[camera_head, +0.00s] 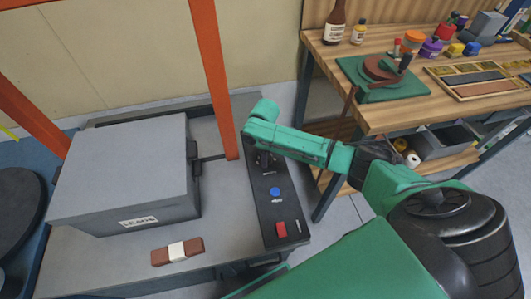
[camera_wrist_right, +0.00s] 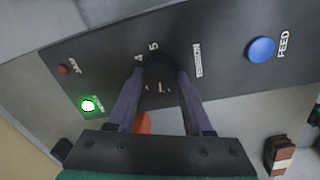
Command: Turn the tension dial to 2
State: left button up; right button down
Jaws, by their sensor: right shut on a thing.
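The tension dial (camera_wrist_right: 158,72) is a dark knob on the black control panel (camera_head: 282,213). In the wrist view it sits between the two fingers of my right gripper (camera_wrist_right: 158,92), which is shut on it. The label TENSION is printed beside it. The numbers 4 and 5 show by its far edge; other marks lie between the fingers and are hard to read. The dial's pointer cannot be made out. In the head view my right gripper (camera_head: 264,158) reaches down onto the panel's far end and mostly covers the dial. My left gripper is not in view.
The panel has a blue FEED button (camera_head: 275,192), a red switch (camera_head: 281,229) and a lit green lamp (camera_wrist_right: 88,105). An orange post (camera_head: 212,80) stands close to my right gripper. A grey box (camera_head: 125,170) and a brown banded bundle (camera_head: 160,257) are left of the panel.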

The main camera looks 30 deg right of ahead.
jog(key=m+p, duration=0.3)
jog(key=shift+r, duration=0.2)
jog(key=shift+w+f+m+p, duration=0.15)
jog(key=shift+m+p, duration=1)
jog(key=shift+m, duration=0.85)
jog(key=shift+c, duration=1.5)
grip_release()
notch_tip(320, 180, up, 14)
jog(key=p, duration=0.1)
jog(key=shift+a+r, duration=0.25)
jog(key=shift+a, duration=0.15)
